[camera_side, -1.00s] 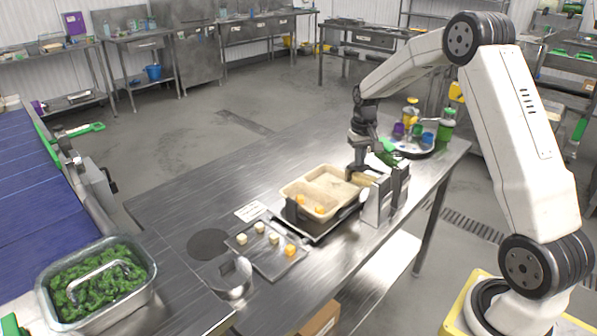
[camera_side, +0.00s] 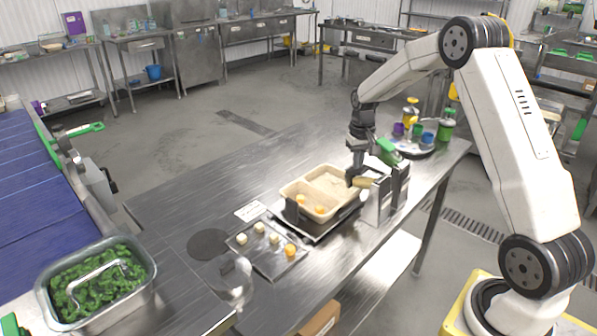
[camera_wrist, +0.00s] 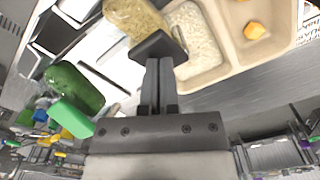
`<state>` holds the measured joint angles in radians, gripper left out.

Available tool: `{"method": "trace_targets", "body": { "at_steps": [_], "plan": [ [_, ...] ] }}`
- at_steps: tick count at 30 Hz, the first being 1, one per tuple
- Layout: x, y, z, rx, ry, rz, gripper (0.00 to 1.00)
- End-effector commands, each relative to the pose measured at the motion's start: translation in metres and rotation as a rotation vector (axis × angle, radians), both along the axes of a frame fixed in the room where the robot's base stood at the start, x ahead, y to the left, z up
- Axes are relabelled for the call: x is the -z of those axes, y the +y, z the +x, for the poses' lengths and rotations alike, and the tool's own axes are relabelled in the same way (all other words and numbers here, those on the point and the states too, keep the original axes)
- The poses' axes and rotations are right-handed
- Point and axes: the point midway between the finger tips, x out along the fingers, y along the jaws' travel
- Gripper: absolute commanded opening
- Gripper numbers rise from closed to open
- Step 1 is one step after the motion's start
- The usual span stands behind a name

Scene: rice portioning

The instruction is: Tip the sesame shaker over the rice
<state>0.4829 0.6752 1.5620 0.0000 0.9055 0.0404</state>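In the wrist view the shaker (camera_wrist: 135,17) is partly behind the dark finger pad and cut off by the top edge. My gripper (camera_side: 354,176) appears shut on it, close to the tray's right end. Its fingers (camera_wrist: 159,50) also show in the wrist view. The pale rice (camera_wrist: 202,45) fills one tray compartment, just right of the shaker in the wrist view. The beige tray (camera_side: 283,194) also holds orange cubes in another compartment.
A flat tray of small cubes (camera_side: 268,262) lies to the front left. A round tray of cups and bottles (camera_side: 415,152) stands behind.

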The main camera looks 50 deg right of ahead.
Motion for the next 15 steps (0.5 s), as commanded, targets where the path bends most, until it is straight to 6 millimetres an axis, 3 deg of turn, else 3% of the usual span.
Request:
{"method": "trace_targets", "body": {
  "at_steps": [15],
  "plan": [
    [-0.02,0.0,-0.005,0.0,-0.002,-0.001,0.0]
  ]
}}
